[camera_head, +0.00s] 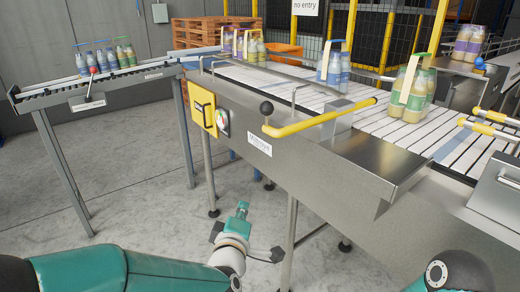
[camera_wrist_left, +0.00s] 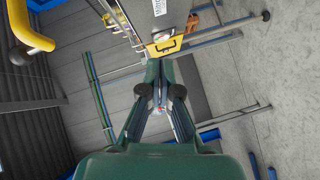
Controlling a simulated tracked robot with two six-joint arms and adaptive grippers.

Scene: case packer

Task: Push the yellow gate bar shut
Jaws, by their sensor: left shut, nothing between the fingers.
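The yellow gate bar (camera_head: 318,121) is a bent tube at the near side of the conveyor, with a black ball knob (camera_head: 266,108) at its left end. It slants from there up to the right, out over the steel edge. A yellow bent tube (camera_wrist_left: 30,27), which looks like the same bar, shows at the upper left in the left wrist view. My left gripper (camera_head: 241,209) is low in front of the conveyor, below and left of the bar and clear of it. Its fingers (camera_wrist_left: 160,92) are shut and empty. My right gripper is out of view.
The conveyor (camera_head: 350,170) carries several bottle packs, one (camera_head: 409,95) near the bar's right end. A yellow panel (camera_head: 203,110) and steel legs stand beyond my left gripper. A smaller roller table (camera_head: 130,78) is at the left. The floor (camera_head: 130,150) between is clear.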

